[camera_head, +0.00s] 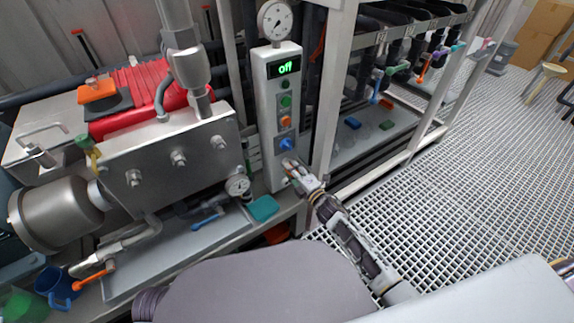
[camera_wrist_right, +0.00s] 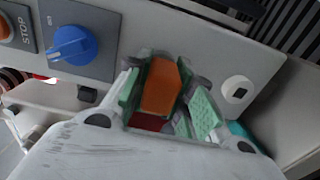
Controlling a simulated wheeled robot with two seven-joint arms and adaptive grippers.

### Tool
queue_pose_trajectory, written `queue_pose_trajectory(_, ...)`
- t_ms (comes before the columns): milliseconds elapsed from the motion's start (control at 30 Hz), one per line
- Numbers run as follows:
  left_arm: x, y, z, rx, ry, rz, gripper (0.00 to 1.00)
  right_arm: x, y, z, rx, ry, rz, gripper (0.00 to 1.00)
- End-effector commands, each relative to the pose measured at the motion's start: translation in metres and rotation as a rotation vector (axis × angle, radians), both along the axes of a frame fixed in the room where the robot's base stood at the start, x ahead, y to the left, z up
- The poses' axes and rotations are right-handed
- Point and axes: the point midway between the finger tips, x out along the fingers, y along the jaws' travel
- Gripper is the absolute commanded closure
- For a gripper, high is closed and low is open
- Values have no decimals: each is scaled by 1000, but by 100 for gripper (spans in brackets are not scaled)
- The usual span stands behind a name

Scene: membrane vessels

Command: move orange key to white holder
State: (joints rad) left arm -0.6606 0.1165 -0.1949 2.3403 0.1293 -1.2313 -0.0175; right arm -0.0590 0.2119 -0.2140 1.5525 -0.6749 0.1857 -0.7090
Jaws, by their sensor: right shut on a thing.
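The orange key (camera_wrist_right: 160,86) is between the green-padded fingers of my right gripper (camera_wrist_right: 165,95) in the wrist view, close to the face of the white control panel (camera_head: 288,95). My right gripper (camera_head: 299,176) is shut on the key, at the lower part of the panel in the head view, below the blue knob (camera_head: 286,144). A small white fitting with a dark spot (camera_wrist_right: 237,88) is on the panel right of the fingers in the wrist view; I cannot tell whether it is the white holder. The key's far end is hidden. My left gripper is not in view.
The blue knob (camera_wrist_right: 70,44) and the stop button (camera_wrist_right: 8,28) are left of the fingers in the wrist view. The panel display reads "off". A steel pump unit (camera_head: 175,160) stands to the left. The grating floor (camera_head: 470,160) at right is mostly clear.

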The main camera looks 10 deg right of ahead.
Motion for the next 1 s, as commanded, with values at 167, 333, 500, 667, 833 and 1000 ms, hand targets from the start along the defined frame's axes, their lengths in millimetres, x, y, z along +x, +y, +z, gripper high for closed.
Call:
queue_pose_trajectory(167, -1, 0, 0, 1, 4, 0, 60, -3, -1, 0, 0, 0, 0, 100)
queue_pose_trajectory(333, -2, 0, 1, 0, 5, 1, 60, -7, -2, 0, 1, 0, 0, 100)
queue_pose_trajectory(500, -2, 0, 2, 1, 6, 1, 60, -10, -4, 0, 0, 0, 0, 100)
queue_pose_trajectory(667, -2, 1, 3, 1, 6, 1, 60, -14, -5, 0, 0, 0, 0, 100)
queue_pose_trajectory(833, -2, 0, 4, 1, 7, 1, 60, -18, -7, 0, 0, 0, 0, 100)
queue_pose_trajectory(1000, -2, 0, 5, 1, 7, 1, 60, -22, -8, 1, 0, 0, 0, 100)
